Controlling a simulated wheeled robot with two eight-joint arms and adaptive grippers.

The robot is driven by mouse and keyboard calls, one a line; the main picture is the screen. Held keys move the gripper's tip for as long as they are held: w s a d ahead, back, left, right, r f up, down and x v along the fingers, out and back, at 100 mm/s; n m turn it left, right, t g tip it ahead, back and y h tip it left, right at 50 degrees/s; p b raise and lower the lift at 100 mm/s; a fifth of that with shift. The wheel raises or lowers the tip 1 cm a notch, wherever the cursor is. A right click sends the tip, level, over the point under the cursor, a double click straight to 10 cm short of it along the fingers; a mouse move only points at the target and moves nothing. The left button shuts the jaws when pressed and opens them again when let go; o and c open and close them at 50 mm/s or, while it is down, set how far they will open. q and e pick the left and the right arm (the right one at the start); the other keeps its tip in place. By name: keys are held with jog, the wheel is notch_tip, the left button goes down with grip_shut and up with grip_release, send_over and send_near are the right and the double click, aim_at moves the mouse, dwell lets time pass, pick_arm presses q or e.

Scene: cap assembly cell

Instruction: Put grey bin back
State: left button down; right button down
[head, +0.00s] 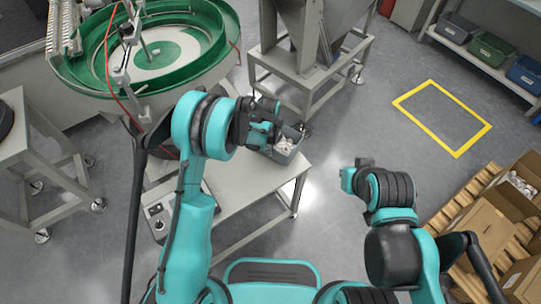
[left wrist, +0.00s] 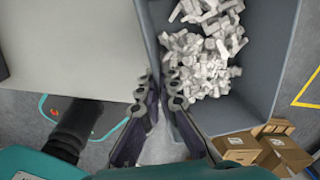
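The grey bin (head: 289,157) is at the far right end of the light grey table, with white parts inside. It also shows large in the left wrist view (left wrist: 262,70). My left gripper (head: 262,133) is at the bin's near left side. In the left wrist view its two fingertips (left wrist: 159,82) are close together, one on each side of the bin's wall, and look shut on it. Whether the bin rests on the table or is held just off it cannot be told. My right gripper (head: 350,176) is over the floor, apart from everything; its fingers are not clear.
The table (head: 236,184) stands in front of me. A green bowl feeder (head: 150,50) is at back left and a metal hopper stand (head: 300,62) behind the bin. A yellow floor outline (head: 442,118) is empty. A shelf with bins (head: 490,48) is at back right; cardboard boxes (head: 478,228) stand at right.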

pick_arm(q)
notch_tip(320, 180, down, 4)
jog(key=shift+r+b, duration=0.25)
jog(key=shift+b, duration=0.35)
jog(key=shift+r, duration=0.1)
jog(key=shift+f, duration=0.2)
jog(key=c, duration=1.7)
grip_release()
jog(key=shift+r, duration=0.1)
